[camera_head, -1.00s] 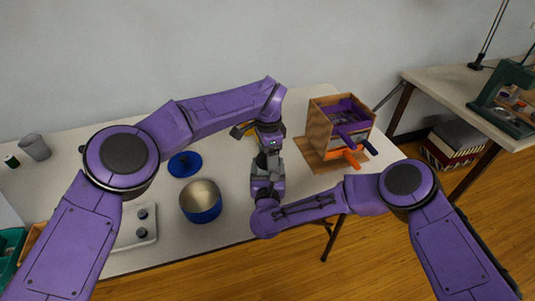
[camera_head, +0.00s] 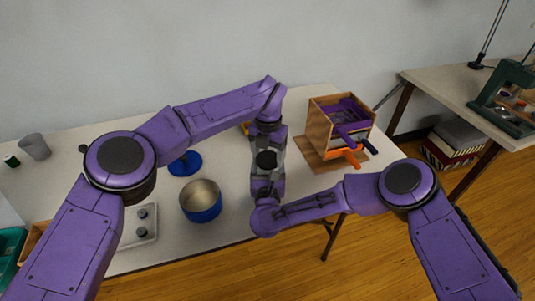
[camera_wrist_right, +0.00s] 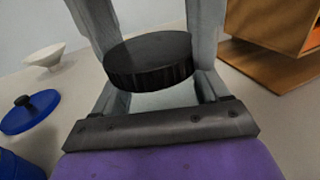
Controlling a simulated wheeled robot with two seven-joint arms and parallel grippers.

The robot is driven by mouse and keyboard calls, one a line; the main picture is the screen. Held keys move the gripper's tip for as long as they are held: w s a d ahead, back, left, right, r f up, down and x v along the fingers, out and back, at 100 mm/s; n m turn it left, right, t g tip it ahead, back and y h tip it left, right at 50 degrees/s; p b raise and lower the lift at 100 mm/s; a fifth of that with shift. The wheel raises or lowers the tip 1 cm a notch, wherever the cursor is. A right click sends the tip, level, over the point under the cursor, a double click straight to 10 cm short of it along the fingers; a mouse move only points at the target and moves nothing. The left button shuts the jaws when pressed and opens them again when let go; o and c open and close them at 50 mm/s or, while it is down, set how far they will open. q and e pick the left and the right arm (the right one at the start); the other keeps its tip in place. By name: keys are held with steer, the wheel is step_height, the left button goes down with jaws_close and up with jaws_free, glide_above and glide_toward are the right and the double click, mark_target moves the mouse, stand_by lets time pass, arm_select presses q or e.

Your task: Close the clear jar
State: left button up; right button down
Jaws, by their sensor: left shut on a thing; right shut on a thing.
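The black ribbed lid (camera_wrist_right: 150,62) is between two grey fingers that come in from the top of the right wrist view, which look like my left gripper's (camera_wrist_right: 155,45). It also shows as a dark disc (camera_head: 266,160) in the head view. A pale, see-through patch just under it looks like the clear jar (camera_wrist_right: 160,100), between my right gripper's fingers (camera_wrist_right: 163,92). My left gripper (camera_head: 267,150) and right gripper (camera_head: 267,172) meet over the table. The lid is directly above the jar; I cannot tell whether it is seated. The jar is mostly hidden.
A blue pot (camera_head: 201,203) and a blue lid (camera_head: 185,164) stand left of the grippers. A grey cup (camera_head: 34,147) is far left. The table between has some free room.

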arm_select(q)
steer(key=m, duration=1.3)
steer(key=shift+m, duration=0.4)
steer(key=o, duration=1.2)
steer(key=shift+c, duration=0.2)
steer(key=shift+r, duration=2.3)
steer(key=shift+c, duration=0.3)
